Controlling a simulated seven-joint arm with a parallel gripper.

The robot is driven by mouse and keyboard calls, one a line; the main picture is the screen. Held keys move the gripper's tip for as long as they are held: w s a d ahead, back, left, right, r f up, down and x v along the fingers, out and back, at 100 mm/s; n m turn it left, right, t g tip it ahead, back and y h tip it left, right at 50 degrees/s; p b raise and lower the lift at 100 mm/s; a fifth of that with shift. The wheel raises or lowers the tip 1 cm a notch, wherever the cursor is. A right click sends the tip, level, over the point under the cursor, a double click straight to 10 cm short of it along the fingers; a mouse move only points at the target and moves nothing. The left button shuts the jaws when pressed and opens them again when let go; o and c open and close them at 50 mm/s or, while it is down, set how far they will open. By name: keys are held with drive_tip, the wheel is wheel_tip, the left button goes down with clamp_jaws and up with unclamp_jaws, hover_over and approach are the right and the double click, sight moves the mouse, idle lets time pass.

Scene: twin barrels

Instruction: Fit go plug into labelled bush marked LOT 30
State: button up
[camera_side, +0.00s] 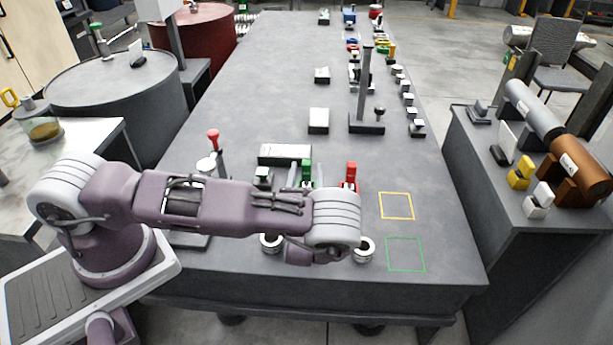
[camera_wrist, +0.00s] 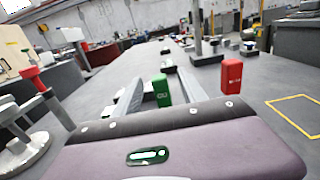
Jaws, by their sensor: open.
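A green plug (camera_side: 306,179) stands upright on the bench in the side view; its handle with a small pale mark also shows in the wrist view (camera_wrist: 162,92). My gripper (camera_wrist: 158,76) is open, with one finger on each side of the green plug; I cannot tell whether they touch it. A red plug (camera_side: 350,176) stands to the right, outside the fingers, and shows in the wrist view (camera_wrist: 232,75). Two pale round bushes, left (camera_side: 270,243) and right (camera_side: 364,250), sit near the bench's front, partly hidden by my arm. Their lot markings are not readable.
A red-knobbed stand (camera_side: 214,150) is left of the plugs. A pale block (camera_side: 284,153) lies behind them. A yellow square (camera_side: 396,206) and a green square (camera_side: 405,254) outline bare bench at right. A tall post stand (camera_side: 366,100) rises farther back.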

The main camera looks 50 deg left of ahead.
sight(307, 160)
drive_tip(key=shift+w+a+f, duration=0.15)
drive_tip(key=shift+f, duration=0.3)
drive_tip(key=x, duration=0.6)
drive_tip(key=shift+w+a+r, duration=0.15)
drive_tip(key=shift+a+r, duration=0.05)
drive_tip(key=shift+a, duration=0.15)
clamp_jaws()
